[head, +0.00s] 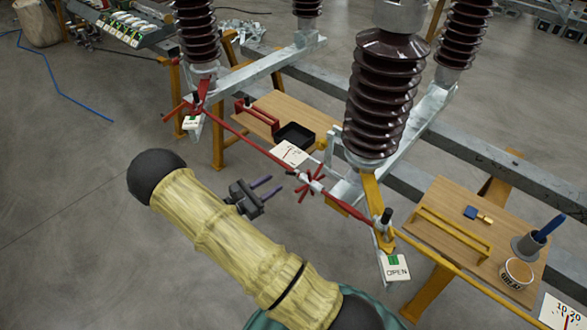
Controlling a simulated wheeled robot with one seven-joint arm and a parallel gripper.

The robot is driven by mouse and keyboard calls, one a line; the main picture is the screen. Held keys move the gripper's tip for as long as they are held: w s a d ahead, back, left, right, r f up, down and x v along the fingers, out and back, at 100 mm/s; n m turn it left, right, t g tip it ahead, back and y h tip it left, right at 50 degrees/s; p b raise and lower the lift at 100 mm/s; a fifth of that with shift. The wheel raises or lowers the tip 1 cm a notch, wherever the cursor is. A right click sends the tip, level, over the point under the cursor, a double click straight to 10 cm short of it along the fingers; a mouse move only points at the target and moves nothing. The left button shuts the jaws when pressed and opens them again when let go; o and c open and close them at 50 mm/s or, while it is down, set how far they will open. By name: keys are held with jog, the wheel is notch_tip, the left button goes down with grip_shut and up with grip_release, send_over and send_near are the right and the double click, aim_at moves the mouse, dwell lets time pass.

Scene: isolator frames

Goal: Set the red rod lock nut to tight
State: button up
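The red rod (265,150) runs slantwise from the left insulator bracket to the bracket below the middle insulator. The lock nut (310,184) is a red, spoked, star-shaped nut on a pale metal sleeve along this rod. No gap or mark showing whether it is loose or tight can be made out. My gripper (276,186) is left of the nut, its two dark fingers pointing towards it. The fingers are apart with nothing between them, so it is open. It appears clear of the nut and rod in this view.
Brown ribbed insulators (386,95) stand on grey beams. A wooden shelf (268,105) with a black tray (295,135) is behind the rod. Another wooden shelf (440,245) holds small items at right. An OPEN tag (396,268) hangs near the rod's right end.

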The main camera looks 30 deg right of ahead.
aim_at(294, 172)
jog(key=p+x, duration=0.1)
jog(key=x, duration=0.8)
jog(key=shift+d, duration=0.4)
grip_shut()
